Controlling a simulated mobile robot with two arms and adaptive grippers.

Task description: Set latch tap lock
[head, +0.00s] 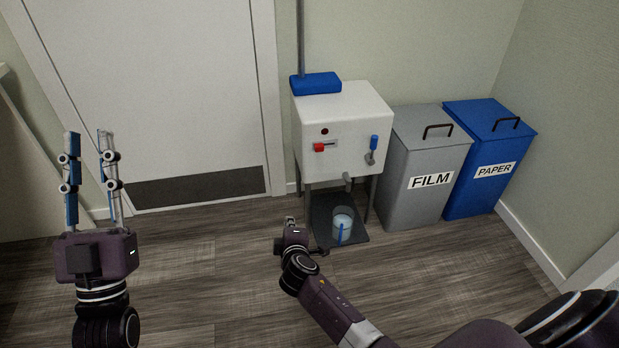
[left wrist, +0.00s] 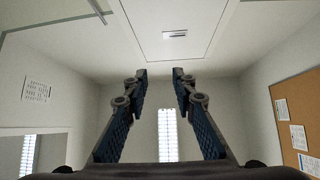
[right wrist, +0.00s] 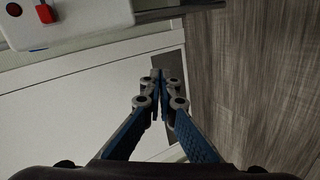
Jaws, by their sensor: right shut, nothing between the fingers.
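A white dispenser box (head: 345,135) stands on legs against the wall. Its front has a red slide latch (head: 319,147), a dark red round spot above it, a blue-handled tap lever (head: 374,143) and a grey spout (head: 347,182). In the right wrist view the red latch (right wrist: 46,13) shows at the top left; the lever is out of frame. My right gripper (right wrist: 158,76) is shut and empty, below and left of the box in the head view, apart from it. Its fingers are hard to see there. My left gripper (head: 88,134) is open and empty, pointing up at the far left.
A clear cup (head: 343,222) with a blue strip stands on a dark mat (head: 322,210) under the spout. A grey FILM bin (head: 425,155) and a blue PAPER bin (head: 485,150) stand to the right. Floor in front is clear.

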